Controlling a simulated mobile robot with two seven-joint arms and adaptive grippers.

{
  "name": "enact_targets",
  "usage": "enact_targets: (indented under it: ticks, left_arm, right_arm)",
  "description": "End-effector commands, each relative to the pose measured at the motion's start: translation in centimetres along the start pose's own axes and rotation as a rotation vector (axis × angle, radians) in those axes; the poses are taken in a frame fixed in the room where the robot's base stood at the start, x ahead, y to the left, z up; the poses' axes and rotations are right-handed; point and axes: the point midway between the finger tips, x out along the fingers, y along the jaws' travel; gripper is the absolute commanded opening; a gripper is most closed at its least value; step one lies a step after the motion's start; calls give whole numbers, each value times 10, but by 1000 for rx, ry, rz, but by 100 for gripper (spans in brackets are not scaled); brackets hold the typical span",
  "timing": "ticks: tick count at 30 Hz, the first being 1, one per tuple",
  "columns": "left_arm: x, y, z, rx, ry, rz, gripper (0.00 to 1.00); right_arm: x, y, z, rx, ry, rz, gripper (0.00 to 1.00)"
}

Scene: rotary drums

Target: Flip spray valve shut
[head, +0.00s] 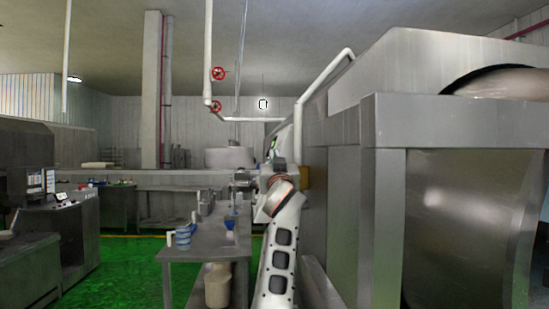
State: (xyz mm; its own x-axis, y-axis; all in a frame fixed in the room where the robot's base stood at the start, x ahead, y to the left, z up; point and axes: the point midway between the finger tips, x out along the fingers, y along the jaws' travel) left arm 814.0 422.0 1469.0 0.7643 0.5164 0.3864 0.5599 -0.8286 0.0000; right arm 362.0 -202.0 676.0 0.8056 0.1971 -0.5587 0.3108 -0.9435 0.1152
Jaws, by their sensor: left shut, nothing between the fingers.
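Two red round valve wheels sit on the white pipe at the back, an upper one (218,73) and a lower one (216,107). I cannot tell whether either is the spray valve. My left arm rises from the bottom middle, beside the steel drum machine (360,200). My left gripper (240,179) is small and dark at the arm's end, shut and empty, above the far part of the steel table. Its wrist hides part of the machine's side, where a small green spot shows. My right gripper is out of view.
The steel table (190,255) holds blue-and-white containers (183,236) and a blue item (230,225). A beige container (217,287) stands beneath. A control console (65,215) stands at left. Green floor (130,272) is open between console and table. The machine blocks the right.

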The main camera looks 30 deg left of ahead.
Motion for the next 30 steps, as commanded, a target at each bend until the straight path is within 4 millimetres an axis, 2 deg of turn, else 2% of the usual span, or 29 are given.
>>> enact_targets:
  ticks: [30]
  left_arm:
    - [1, -1, 1, -1, -12, 1, 0]
  right_arm:
    - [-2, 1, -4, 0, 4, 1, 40]
